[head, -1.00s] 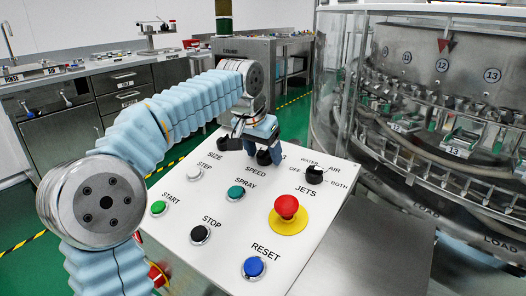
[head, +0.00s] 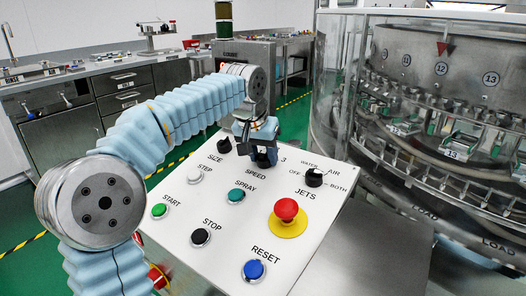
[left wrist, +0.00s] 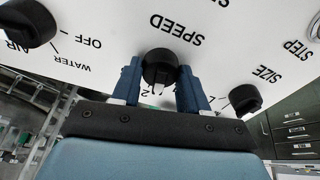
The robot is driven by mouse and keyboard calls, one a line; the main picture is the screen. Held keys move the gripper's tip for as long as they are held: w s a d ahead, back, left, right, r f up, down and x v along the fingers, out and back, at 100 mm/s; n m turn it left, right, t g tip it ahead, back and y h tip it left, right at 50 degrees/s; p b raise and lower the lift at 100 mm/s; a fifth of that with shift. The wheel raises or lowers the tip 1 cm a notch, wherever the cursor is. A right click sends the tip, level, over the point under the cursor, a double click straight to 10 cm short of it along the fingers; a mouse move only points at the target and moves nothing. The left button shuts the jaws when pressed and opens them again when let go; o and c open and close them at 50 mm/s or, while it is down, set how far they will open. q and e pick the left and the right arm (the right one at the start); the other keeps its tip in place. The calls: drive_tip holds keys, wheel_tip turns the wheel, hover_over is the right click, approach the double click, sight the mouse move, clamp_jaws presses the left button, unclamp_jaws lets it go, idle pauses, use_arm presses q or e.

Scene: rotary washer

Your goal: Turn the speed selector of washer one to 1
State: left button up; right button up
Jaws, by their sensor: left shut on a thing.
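The black speed selector knob (left wrist: 160,66) sits on the white panel above the SPEED label, largely hidden by my gripper in the head view. My left gripper (head: 263,154) is over the knob. In the left wrist view its two blue fingers (left wrist: 160,84) stand on either side of the knob, shut on it. A white mark shows on the knob's side facing the gripper. The scale digits are partly covered by the fingers; a 3 shows right of the gripper in the head view, but I cannot read the setting for sure. My right gripper is not in view.
The size selector (head: 224,145) is close left of the gripper, and the jets selector (head: 314,177) to its right. The panel (head: 225,255) also carries a red emergency button (head: 287,209) and several coloured push buttons. The glass-walled rotary washer (head: 440,110) stands at the right.

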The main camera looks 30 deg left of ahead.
use_arm(q)
drive_tip(key=n+p, duration=0.1)
drive_tip(key=n, duration=0.2)
drive_tip(key=shift+r, duration=0.15)
drive_tip(key=shift+n+y+p, duration=0.4)
drive_tip(key=shift+n+p, duration=0.1)
drive_tip(key=shift+n, duration=1.4)
drive_tip(key=o, duration=1)
drive_tip(key=shift+o, duration=0.2)
drive_tip(key=v, duration=1.3)
drive_tip(key=shift+r+p, duration=0.35)
